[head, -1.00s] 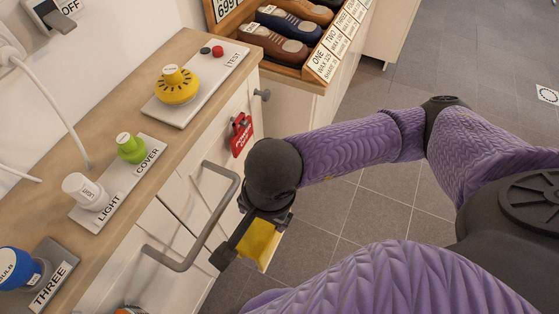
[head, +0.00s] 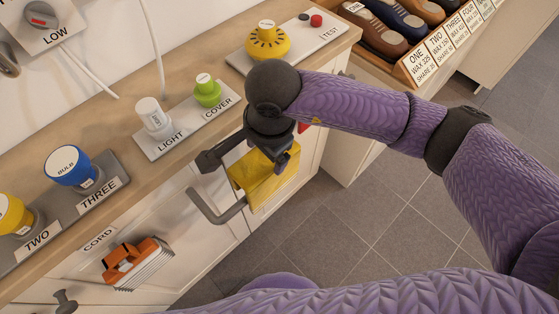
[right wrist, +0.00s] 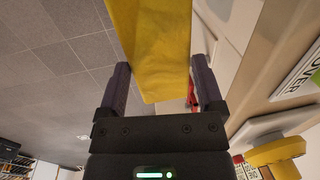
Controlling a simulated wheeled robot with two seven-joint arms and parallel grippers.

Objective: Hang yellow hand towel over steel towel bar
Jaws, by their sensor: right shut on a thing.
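The yellow hand towel (head: 264,178) hangs from my right gripper (head: 250,162), which is shut on it. In the right wrist view the towel (right wrist: 152,45) lies between the two fingers of the gripper (right wrist: 160,85). The grey steel towel bar (head: 222,212) stands out from the white cabinet front, below the counter edge. The towel is close beside and above the bar's right end and covers part of it. I cannot tell whether they touch. My left gripper is not in view.
The wooden counter (head: 120,115) carries a white knob (head: 153,115), a green knob (head: 207,92), a yellow dial (head: 267,40) and a blue knob (head: 68,166). Grey floor (head: 340,225) is open to the right.

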